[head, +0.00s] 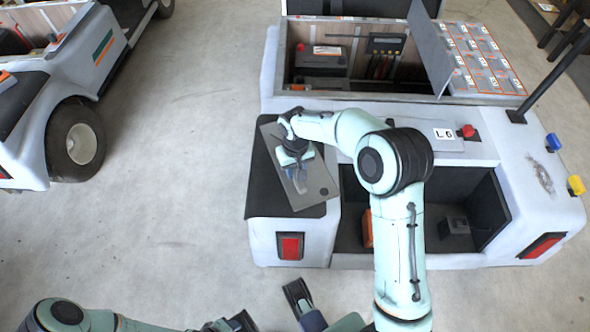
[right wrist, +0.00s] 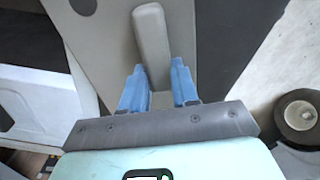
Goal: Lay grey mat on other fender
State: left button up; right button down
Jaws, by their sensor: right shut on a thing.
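The grey mat (head: 313,187) is a flat sheet with a raised grip bar, which shows in the right wrist view (right wrist: 151,40). It is over the left rear fender of the white cart, above a dark surface (head: 263,180). I cannot tell whether it touches that surface. My right gripper (head: 294,160) is shut on the mat's grip bar, with a blue finger on each side. The other rear fender (head: 540,180), at the right, is white and bare, with a dark scuff. My left gripper (head: 243,321) is partly cut off at the bottom edge; its jaws are unclear.
An open bay (head: 355,240) lies between the fenders, with small objects inside. A lidded box (head: 370,60) stands open ahead. A plate marked L6 (head: 443,134) and a red knob (head: 466,131) are on the deck. A black post (head: 550,85) rises at the right.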

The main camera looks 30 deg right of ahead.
jog(key=shift+f, duration=0.15)
jog(key=c, duration=1.3)
grip_release()
jog(key=shift+f, duration=0.15)
jog(key=o, duration=0.5)
jog(key=shift+c, duration=0.2)
pick_arm(q)
jog(key=shift+w+a+f, duration=0.1)
jog(key=shift+g, duration=0.4)
jog(key=s+r+p, duration=0.1)
jog(key=s+d+r+p, duration=0.1)
jog(key=shift+s+r, duration=0.35)
jog(key=shift+r, duration=0.05)
pick_arm(e)
notch_tip(320, 180, up, 12)
jog(key=shift+r, duration=0.2)
jog(key=shift+s+f, duration=0.1)
